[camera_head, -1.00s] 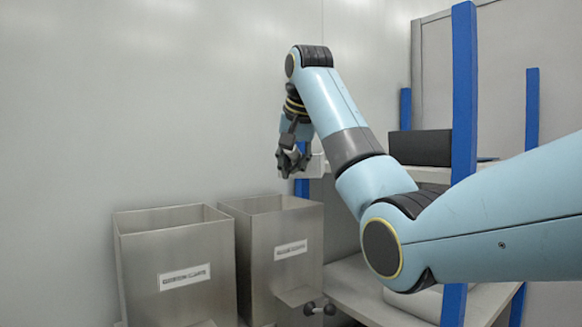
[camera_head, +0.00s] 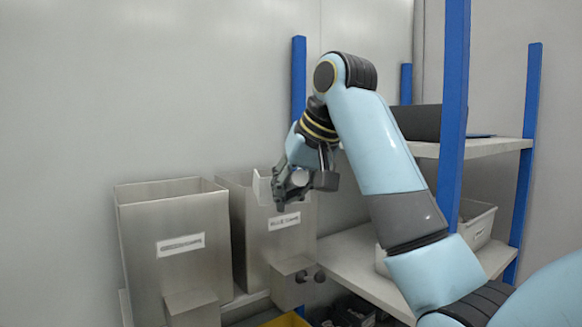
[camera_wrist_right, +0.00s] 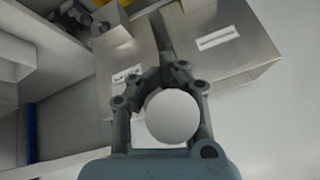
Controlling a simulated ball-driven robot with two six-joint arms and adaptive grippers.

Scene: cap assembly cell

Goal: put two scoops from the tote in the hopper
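My right gripper (camera_head: 292,188) is at the upper front of the right steel hopper (camera_head: 268,238), and its fingers are closed around a white scoop. The scoop's pale body (camera_head: 262,188) shows just left of the fingers, overlapping the hopper's rim in the picture; whether it is over the opening I cannot tell. In the right wrist view a round white part of the scoop (camera_wrist_right: 172,116) sits between the fingers. The scoop's contents are hidden. A pale tote (camera_head: 478,226) stands on the shelf behind my right arm, partly hidden. My left gripper is not in view.
A second steel hopper (camera_head: 172,250) stands on the left, with a label on its front. Blue rack posts (camera_head: 455,110) rise near my right arm. A dark box (camera_head: 418,122) is on the upper shelf (camera_head: 485,147). A yellow bin edge (camera_head: 288,320) shows at the bottom.

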